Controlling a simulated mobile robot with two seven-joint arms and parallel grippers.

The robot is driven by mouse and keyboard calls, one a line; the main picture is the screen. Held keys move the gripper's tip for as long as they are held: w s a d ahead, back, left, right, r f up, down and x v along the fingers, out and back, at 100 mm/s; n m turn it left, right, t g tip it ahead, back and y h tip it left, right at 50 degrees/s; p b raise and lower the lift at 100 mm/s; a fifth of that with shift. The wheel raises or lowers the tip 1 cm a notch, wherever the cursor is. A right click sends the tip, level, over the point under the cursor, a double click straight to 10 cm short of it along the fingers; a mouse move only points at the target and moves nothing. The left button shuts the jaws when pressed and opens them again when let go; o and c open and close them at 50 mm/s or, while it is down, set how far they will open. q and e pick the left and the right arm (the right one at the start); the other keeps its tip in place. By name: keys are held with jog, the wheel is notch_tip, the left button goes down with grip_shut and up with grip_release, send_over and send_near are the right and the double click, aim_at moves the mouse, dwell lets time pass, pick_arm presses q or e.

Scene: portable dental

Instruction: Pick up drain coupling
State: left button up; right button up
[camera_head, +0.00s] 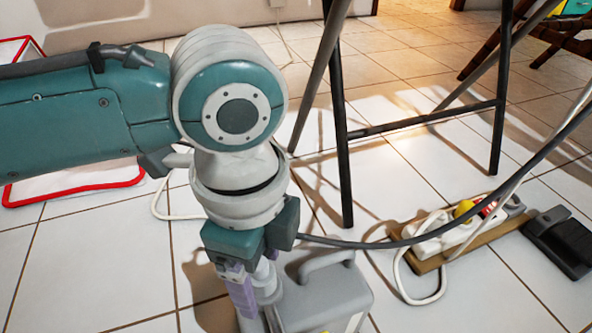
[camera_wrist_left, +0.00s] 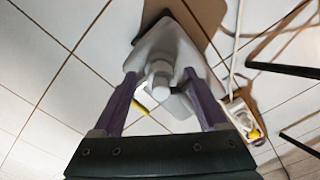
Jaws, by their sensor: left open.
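The drain coupling appears to be the pale grey, stepped cylindrical fitting (camera_head: 267,287) on the grey portable unit (camera_head: 335,292). It also shows in the left wrist view (camera_wrist_left: 160,80). My left gripper (camera_head: 250,298) points down at the fitting, its purple fingers partly covering it in the head view. In the left wrist view, the left gripper (camera_wrist_left: 159,77) is open, with one finger on each side of the fitting. I cannot tell whether either finger touches it. The lower part of the unit is cut off in the head view. My right gripper is not in view.
A power strip (camera_head: 455,232) with plugs and white cable lies right of the unit, beside a black pedal (camera_head: 562,240). A dark hose (camera_head: 420,240) runs rightward from near the gripper. Dark metal stand legs (camera_head: 342,130) rise behind. Tiled floor at left is mostly clear.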

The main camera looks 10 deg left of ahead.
pick_arm(q)
jog(key=shift+r, duration=0.1)
jog(key=shift+c, duration=0.4)
grip_shut()
